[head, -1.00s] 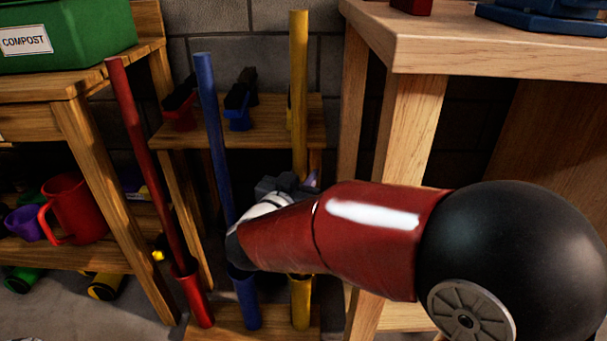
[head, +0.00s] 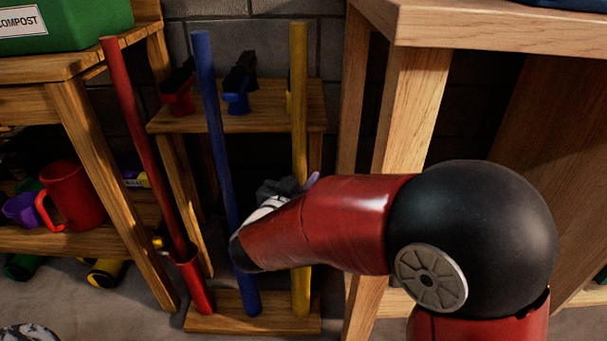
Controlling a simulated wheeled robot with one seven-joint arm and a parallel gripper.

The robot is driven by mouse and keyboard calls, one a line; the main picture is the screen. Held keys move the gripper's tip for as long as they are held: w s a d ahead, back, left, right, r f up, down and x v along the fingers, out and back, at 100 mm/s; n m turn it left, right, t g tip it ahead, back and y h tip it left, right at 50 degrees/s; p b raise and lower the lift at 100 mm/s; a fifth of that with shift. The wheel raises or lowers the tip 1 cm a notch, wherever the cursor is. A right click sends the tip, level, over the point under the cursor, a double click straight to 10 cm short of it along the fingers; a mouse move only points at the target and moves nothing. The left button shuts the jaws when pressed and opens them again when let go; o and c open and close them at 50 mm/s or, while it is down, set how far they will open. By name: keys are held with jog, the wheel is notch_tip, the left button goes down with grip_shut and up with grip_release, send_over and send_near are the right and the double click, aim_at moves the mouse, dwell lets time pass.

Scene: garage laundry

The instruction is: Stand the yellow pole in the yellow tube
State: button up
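The yellow pole (head: 299,95) stands upright, its top slightly higher in the picture than that of the blue pole. It runs down behind my gripper and forearm, in line with the yellow tube (head: 301,295) on the low wooden base (head: 275,323). The tube's rim and the pole's lower end are hidden, so I cannot see how deep the pole sits. My gripper (head: 287,187) is at the pole at mid-height. My wrist covers most of the fingers, so I cannot see whether they are closed on it.
The blue pole (head: 209,110) stands in the blue tube (head: 250,300). The red pole (head: 140,130) leans left in the red tube (head: 196,285). A small shelf (head: 240,121) with brushes is behind. A wooden table (head: 410,110) stands close on the right, a workbench (head: 95,170) on the left.

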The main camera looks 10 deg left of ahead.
jog(key=o, duration=0.6)
jog(key=shift+c, duration=0.2)
jog(key=s+a+p, duration=0.1)
jog(key=s, duration=0.6)
jog(key=shift+s+a+r, duration=0.15)
jog(key=shift+s+r, duration=0.1)
jog(key=shift+s, duration=0.1)
